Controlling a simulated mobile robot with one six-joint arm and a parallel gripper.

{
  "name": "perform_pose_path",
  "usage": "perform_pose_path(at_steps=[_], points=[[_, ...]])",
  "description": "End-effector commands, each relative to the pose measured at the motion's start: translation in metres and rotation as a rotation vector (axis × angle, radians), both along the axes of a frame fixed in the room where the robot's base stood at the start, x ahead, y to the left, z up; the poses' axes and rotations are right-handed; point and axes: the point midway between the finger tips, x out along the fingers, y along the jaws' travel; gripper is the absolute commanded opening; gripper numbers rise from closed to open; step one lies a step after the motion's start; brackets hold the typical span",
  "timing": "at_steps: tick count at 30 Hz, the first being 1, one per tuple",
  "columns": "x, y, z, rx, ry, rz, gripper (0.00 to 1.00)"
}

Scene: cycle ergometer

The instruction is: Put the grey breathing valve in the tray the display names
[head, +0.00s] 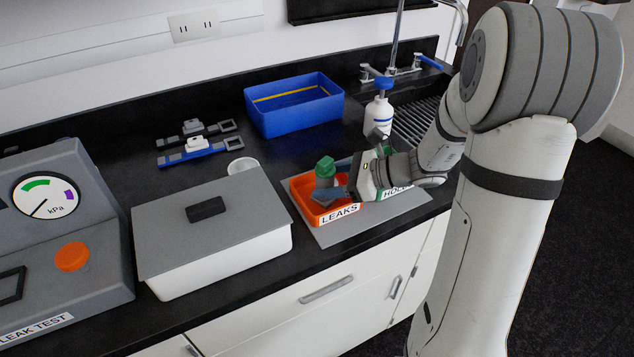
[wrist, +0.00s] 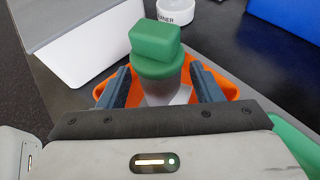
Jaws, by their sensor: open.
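The grey breathing valve (head: 324,182) has a green cap and stands roughly upright in the orange tray (head: 297,193) labelled LEAKS. In the wrist view the valve (wrist: 158,90) is between the two blue-grey fingers of my gripper (wrist: 160,88). My gripper (head: 338,193) is open, with a finger on each side of the valve; I cannot tell whether either touches it. A green tray (head: 398,192), its label partly hidden by my gripper, is beside the orange one. The leak test display (head: 45,197) is a round kPa dial with green and purple arcs; its needle slants toward the lower left.
A lidded white box (head: 215,238) stands left of the trays, with a small white cup (head: 243,166) behind it. A blue bin (head: 293,105), a pump bottle (head: 379,115) and a sink (head: 415,118) are at the back. Two strapped items (head: 200,146) lie at the back left.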

Motion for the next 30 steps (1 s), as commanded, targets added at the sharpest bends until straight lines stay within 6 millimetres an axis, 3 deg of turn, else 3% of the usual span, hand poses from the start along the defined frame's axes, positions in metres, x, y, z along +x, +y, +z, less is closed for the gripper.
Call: perform_pose_path(at_steps=[6,12,16,19,25,30], points=[[-0.014,-0.045,0.019,-0.002,-0.002,-0.006,0.59],[-0.023,-0.073,0.031,0.0,-0.001,-0.004,0.59],[-0.027,-0.081,0.035,-0.005,-0.002,0.004,0.59],[-0.038,-0.074,0.037,-0.063,-0.032,0.063,0.59],[-0.103,-0.043,0.034,-0.427,-0.242,0.447,0.59],[-0.159,-0.048,0.03,-0.807,-0.524,0.897,0.59]])
